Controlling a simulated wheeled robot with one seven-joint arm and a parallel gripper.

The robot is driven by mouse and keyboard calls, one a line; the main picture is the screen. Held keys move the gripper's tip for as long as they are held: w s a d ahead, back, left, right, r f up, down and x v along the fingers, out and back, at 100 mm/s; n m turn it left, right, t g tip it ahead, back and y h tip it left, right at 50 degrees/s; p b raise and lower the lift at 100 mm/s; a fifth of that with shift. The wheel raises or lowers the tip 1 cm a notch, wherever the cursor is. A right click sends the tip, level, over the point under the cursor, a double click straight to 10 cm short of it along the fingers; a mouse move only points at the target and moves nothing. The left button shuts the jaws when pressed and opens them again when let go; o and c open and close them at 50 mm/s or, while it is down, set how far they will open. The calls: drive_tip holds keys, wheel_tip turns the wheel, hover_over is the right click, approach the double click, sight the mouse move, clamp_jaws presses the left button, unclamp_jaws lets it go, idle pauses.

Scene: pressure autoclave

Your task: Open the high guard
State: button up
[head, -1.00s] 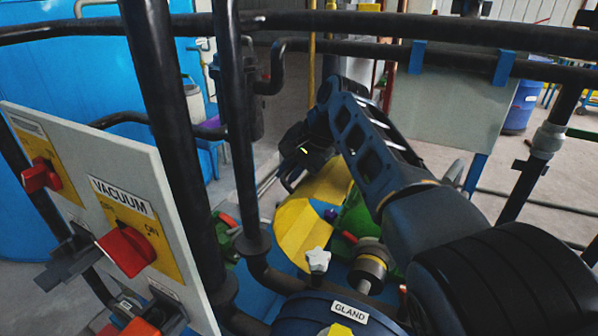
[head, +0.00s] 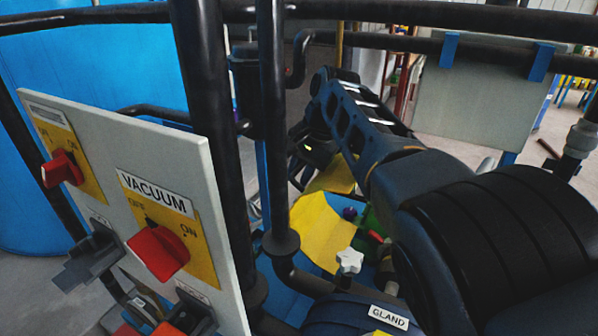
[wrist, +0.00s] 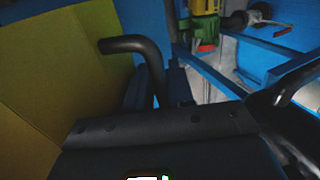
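A yellow panel (head: 318,228), which I take to be the guard, stands low in the middle of the head view. More yellow (head: 335,178) shows just behind it, by my gripper. In the wrist view a large yellow panel (wrist: 50,85) fills the left side. A black bent bar (wrist: 145,58) rises in front of it; I cannot tell whether it is a handle or a finger. My gripper (head: 312,165) is at the far end of my arm, close to the upper yellow part. Its fingertips are not clear, and contact cannot be told.
A white switch panel marked VACUUM (head: 160,210) with red knobs stands at left. Black upright pipes (head: 272,120) and a horizontal rail (head: 400,18) stand close to my arm. A white star knob (head: 349,261) is in front of the guard. Blue frame bars (wrist: 245,45) show at right in the wrist view.

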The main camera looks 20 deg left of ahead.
drive_tip(key=shift+w+d+r, duration=0.1)
drive_tip(key=shift+d+r, duration=0.1)
drive_tip(key=shift+r, duration=0.35)
drive_tip(key=shift+v, duration=3.25)
